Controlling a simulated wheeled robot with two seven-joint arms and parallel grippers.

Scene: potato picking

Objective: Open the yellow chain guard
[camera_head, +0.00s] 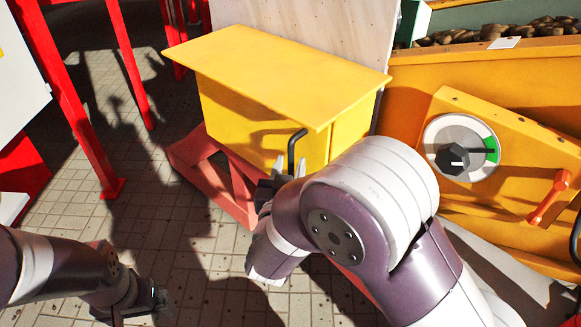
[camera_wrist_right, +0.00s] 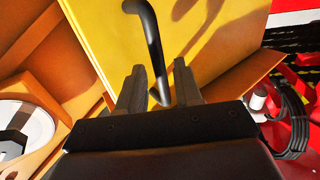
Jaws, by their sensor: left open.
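The yellow chain guard (camera_head: 260,75) is a yellow box with an overhanging flat top, and it appears closed. Its black bent handle (camera_head: 292,150) is on the front face near the right edge. My right gripper (camera_head: 280,172) is at the handle's lower end. In the right wrist view the handle (camera_wrist_right: 153,45) comes down between the two fingers of the right gripper (camera_wrist_right: 159,72). The fingers are apart, with gaps beside the handle; whether they touch it is unclear. My left gripper (camera_head: 145,308) is low at the bottom left, open, far from the guard and partly cut off.
A yellow panel with a round dial (camera_head: 460,148) and an orange lever (camera_head: 549,196) stands to the right. Red frame posts (camera_head: 68,90) rise at the left. A red base frame (camera_head: 215,175) lies below the guard. Tiled floor (camera_head: 205,265) is clear between my arms.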

